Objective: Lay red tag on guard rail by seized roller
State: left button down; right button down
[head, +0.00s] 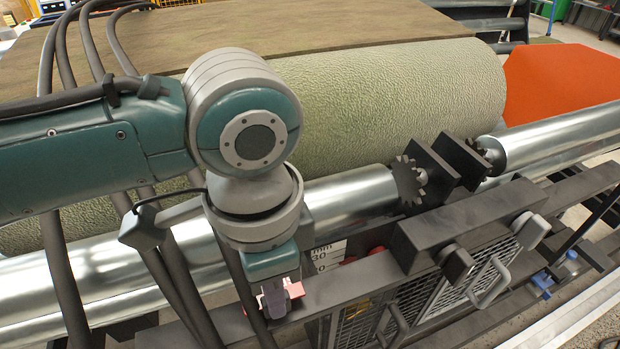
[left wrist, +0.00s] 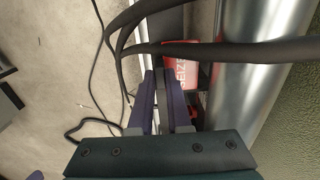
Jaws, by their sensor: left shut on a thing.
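My left gripper (head: 280,298) points down over the dark guard rail (head: 352,283) in the head view. In the left wrist view its purple fingers (left wrist: 164,78) are shut on a red tag (left wrist: 180,62) with white lettering that begins "SEIZE". The tag lies at the fingertips, partly hidden by them and by a dark hose. In the head view only small pinkish-red parts show around the fingers. I cannot tell whether the tag touches the rail. Shiny metal rollers (head: 350,202) run behind the rail; which one is seized is not clear. My right gripper is out of view.
Dark hoses (left wrist: 230,50) cross close to the gripper. A dark bracket block (head: 460,225) and toothed wheels (head: 409,181) stand on the right of the gripper. A textured green turf roll (head: 400,95) lies behind. An orange panel (head: 560,82) is at the far right.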

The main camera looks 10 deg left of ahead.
pick_arm(q)
jog(key=shift+f, duration=0.75)
jog(key=c, duration=0.9)
grip_release()
jog(key=shift+f, duration=0.15)
jog(key=shift+o, duration=0.2)
